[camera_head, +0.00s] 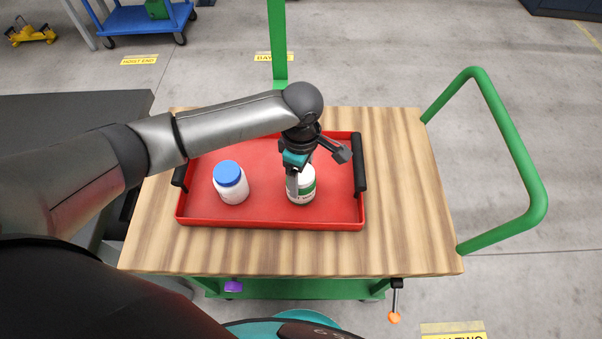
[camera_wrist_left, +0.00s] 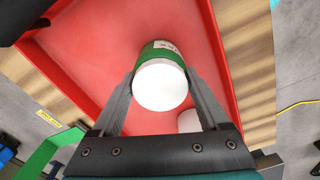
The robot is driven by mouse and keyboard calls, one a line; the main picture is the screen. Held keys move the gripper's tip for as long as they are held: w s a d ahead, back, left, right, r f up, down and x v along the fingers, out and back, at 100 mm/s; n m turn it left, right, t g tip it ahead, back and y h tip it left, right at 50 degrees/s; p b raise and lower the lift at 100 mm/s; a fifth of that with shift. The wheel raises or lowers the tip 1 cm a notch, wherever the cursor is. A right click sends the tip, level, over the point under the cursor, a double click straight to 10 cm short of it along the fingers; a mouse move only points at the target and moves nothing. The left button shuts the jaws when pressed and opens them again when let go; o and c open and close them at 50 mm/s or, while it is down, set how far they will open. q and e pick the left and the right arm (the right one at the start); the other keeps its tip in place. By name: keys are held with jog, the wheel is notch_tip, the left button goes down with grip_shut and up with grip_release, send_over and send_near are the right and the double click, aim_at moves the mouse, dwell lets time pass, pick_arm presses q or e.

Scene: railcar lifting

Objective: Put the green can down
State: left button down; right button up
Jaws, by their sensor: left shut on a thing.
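The green can (camera_head: 305,190) is white with a green band and a white lid. It is upright over the right half of the red tray (camera_head: 270,224). My left gripper (camera_head: 301,172) comes down from above and is shut on the can. The wrist view shows the white lid of the can (camera_wrist_left: 160,85) between the two fingers. I cannot tell whether the can's base touches the tray. My right gripper is not in view.
A white bottle with a blue cap (camera_head: 230,182) stands in the tray left of the can. The tray has black handles and sits on a wood-topped cart (camera_head: 410,220) with a green push bar (camera_head: 517,150). A dark table (camera_head: 60,115) is at left. The tray's front strip is clear.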

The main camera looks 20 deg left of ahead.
pick_arm(q)
grip_release()
jog(key=shift+f, duration=0.1)
notch_tip(320, 180, up, 12)
jog(key=p, duration=0.3)
dwell(0.3)
